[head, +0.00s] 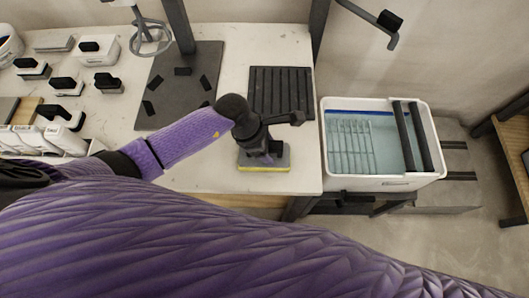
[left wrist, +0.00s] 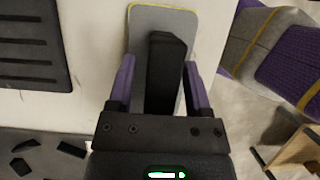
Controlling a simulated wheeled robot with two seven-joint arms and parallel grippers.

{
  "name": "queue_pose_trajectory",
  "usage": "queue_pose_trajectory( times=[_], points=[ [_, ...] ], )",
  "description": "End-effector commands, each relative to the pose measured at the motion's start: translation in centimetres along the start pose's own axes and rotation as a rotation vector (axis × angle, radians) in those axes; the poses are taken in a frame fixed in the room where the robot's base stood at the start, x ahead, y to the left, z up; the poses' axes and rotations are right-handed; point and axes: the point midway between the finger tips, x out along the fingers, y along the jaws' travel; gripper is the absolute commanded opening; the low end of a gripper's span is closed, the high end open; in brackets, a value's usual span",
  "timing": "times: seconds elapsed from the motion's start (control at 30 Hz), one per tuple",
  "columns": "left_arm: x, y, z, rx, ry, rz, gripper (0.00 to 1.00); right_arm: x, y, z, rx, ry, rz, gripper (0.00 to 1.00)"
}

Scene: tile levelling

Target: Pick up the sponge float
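The sponge float has a grey plate with a yellow edge (head: 262,166) and lies at the front edge of the white table in the head view. In the left wrist view its grey plate (left wrist: 141,22) and black handle (left wrist: 165,75) show. My left gripper (head: 265,150) is over the float, pointing down. Its fingers (left wrist: 160,65) are apart on either side of the handle. A gap shows at the left finger, while the right finger is close to the handle. My left gripper hides much of the handle in the head view. My right gripper is not in view.
A white tub of water (head: 333,172) with a rack and black bars stands right of the table (head: 215,178). A ribbed black mat (head: 281,90) lies behind the float. A dark board (head: 200,65) with a mixer stand is farther left. Several black-handled tools (head: 108,83) stand at the left.

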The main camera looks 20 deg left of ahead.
Motion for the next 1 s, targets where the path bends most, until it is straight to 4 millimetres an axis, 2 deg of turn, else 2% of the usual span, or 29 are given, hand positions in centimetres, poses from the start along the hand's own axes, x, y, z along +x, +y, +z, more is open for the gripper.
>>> queue_pose_trajectory(
  times=[0.03,0.2,0.27,0.3,0.7,0.77,1.0],
  points=[
    [0.0,0.0,0.0,0.000,0.000,0.000,0.51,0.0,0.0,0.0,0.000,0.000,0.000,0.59],
    [0.0,0.0,0.0,0.000,0.000,0.000,0.15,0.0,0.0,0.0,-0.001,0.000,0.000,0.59],
    [0.0,0.0,0.0,-0.001,-0.001,0.000,0.02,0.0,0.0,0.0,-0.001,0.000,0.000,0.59],
    [0.0,0.0,0.0,-0.001,-0.001,0.000,0.00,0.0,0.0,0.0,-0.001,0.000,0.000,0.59],
    [-0.4,0.0,0.2,0.000,-0.002,0.001,0.00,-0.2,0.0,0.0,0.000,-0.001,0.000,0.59],
    [-1.4,0.1,0.7,0.002,-0.003,0.004,0.00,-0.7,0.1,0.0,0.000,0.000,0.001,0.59],
    [-7.3,0.1,3.0,0.003,-0.002,0.003,0.00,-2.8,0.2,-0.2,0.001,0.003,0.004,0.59]
  ],
)
